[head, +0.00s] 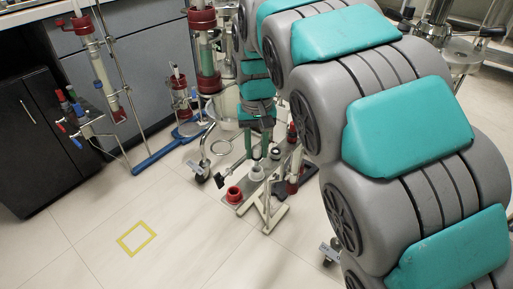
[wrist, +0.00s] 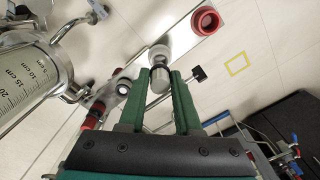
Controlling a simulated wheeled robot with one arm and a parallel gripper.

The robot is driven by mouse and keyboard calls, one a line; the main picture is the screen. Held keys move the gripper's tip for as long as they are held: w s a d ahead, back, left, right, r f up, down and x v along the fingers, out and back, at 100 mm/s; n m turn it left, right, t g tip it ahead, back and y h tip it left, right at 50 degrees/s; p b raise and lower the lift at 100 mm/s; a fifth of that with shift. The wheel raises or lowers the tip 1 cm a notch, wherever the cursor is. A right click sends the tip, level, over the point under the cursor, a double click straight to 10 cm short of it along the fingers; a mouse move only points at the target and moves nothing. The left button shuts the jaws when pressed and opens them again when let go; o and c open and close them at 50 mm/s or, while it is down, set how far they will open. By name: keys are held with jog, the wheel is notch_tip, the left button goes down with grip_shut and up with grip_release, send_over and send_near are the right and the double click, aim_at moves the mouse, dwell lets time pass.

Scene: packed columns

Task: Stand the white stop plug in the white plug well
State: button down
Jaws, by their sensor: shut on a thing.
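My gripper (wrist: 159,78) is shut on a pale grey-white cylinder, the white stop plug (wrist: 160,88), with a dark band near its far end. In the head view my gripper (head: 257,150) points down above a metal base plate, and the plug is hard to make out there. The white plug well (head: 256,173) is a pale ring on the plate; in the wrist view it (wrist: 158,51) shows just beyond the plug's far end. I cannot tell whether plug and well touch.
A red well (wrist: 205,20) stands on the same plate (wrist: 183,42); it also shows in the head view (head: 234,196). A dark-topped white well (wrist: 123,87) is to the left. A graduated glass column (wrist: 22,80) stands close by. The floor around the yellow square (head: 136,238) is clear.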

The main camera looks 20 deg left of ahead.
aim_at(257, 157)
jog(key=shift+f+b, duration=0.65)
jog(key=shift+f, duration=1)
jog(key=c, duration=0.5)
grip_release()
jog(key=shift+r, duration=3.9)
jog(key=shift+d, duration=0.1)
